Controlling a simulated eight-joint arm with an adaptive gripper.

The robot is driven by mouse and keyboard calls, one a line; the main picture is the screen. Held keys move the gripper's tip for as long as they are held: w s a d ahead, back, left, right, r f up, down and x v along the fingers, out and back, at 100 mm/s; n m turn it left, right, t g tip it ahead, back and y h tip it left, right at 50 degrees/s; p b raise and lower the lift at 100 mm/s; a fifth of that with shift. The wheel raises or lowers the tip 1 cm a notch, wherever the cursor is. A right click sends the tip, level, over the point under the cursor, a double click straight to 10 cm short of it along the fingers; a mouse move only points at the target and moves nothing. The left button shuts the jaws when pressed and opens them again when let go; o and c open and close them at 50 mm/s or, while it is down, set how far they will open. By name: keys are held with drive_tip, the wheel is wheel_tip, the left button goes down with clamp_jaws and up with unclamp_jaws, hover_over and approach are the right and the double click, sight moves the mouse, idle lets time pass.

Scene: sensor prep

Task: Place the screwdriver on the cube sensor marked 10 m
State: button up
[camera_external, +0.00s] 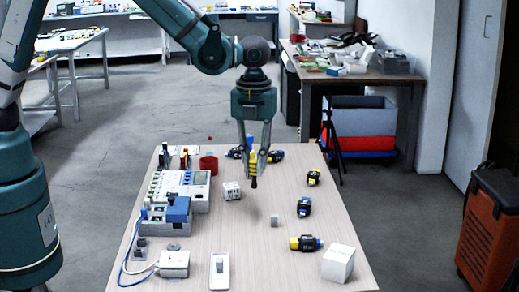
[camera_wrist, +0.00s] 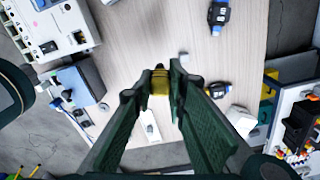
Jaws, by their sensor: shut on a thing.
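My gripper (camera_external: 257,152) is shut on a yellow and black object, which I take to be the screwdriver (camera_external: 253,166). It hangs upright with its black end down, seemingly above the table. Its yellow part (camera_wrist: 159,84) shows between my fingers in the wrist view. A white cube with dark markings (camera_external: 231,190) sits left of the gripper. A larger white cube (camera_external: 338,264) stands at the table's front right and also shows in the wrist view (camera_wrist: 240,121). A small grey cube (camera_external: 274,220) lies mid-table. I cannot read a 10 m mark on any cube.
Black devices with blue or yellow parts (camera_external: 304,207) (camera_external: 305,243) line the right side. An electrical panel (camera_external: 180,190) and a blue-topped unit (camera_external: 178,209) stand left. A red ring (camera_external: 208,164) is behind. A white plate (camera_external: 219,271) lies in front. The central table is mostly clear.

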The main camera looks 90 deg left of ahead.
drive_tip(key=s+a+r+n+p, duration=0.1)
drive_tip(key=s+a, duration=0.2)
drive_tip(key=a, duration=0.5)
drive_tip(key=s+a+r+n+p, duration=0.1)
drive_tip(key=s+a+r+n, duration=0.1)
drive_tip(key=a, duration=0.6)
drive_tip(key=shift+s, duration=0.75)
hover_over(231, 185)
drive_tip(key=shift+f, duration=2.85)
drive_tip(key=shift+f, duration=2.1)
drive_tip(key=shift+f, duration=0.15)
drive_tip(key=o, duration=0.9)
drive_tip(key=shift+r, duration=0.2)
